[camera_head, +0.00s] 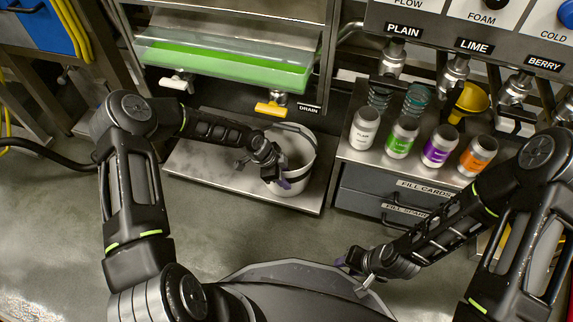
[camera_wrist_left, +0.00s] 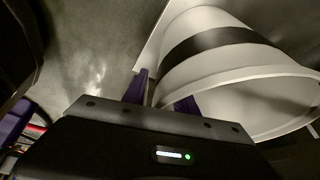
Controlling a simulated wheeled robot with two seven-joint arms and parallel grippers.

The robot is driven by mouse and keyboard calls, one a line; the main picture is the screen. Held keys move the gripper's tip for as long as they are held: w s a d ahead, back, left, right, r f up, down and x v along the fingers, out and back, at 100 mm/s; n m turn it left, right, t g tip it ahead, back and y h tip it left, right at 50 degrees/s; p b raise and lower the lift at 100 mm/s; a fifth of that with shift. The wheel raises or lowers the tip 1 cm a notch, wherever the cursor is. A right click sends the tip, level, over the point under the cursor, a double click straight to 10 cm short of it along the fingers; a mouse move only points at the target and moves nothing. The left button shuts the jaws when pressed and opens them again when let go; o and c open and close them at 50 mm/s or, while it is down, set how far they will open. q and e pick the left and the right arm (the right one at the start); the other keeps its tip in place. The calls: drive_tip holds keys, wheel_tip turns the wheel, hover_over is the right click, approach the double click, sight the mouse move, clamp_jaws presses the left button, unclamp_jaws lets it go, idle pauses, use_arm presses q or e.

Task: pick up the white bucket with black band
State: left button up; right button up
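The white bucket (camera_head: 296,151) stands on a grey metal plate below the drain taps in the head view. In the left wrist view the bucket (camera_wrist_left: 195,65) fills the upper right, with its black band (camera_wrist_left: 208,40) around the wall and its open rim toward the camera. My left gripper (camera_head: 266,177) is at the bucket's near left side. Its two purple fingers (camera_wrist_left: 161,95) are apart, with the near part of the rim between them; I cannot tell whether they touch it. My right gripper (camera_head: 352,272) is empty, fingers apart, low at the center right, away from the bucket.
The metal plate (camera_head: 205,170) lies under a green-lit tray (camera_head: 220,62) with a white tap (camera_head: 176,82) and a yellow tap (camera_head: 271,109). Several labeled cans (camera_head: 401,140) stand on a drawer unit (camera_head: 385,190) to the right. Bare floor (camera_head: 230,240) shows in front.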

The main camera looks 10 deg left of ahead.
idle(0.4)
use_arm(q)
clamp_jaws()
idle(1.3)
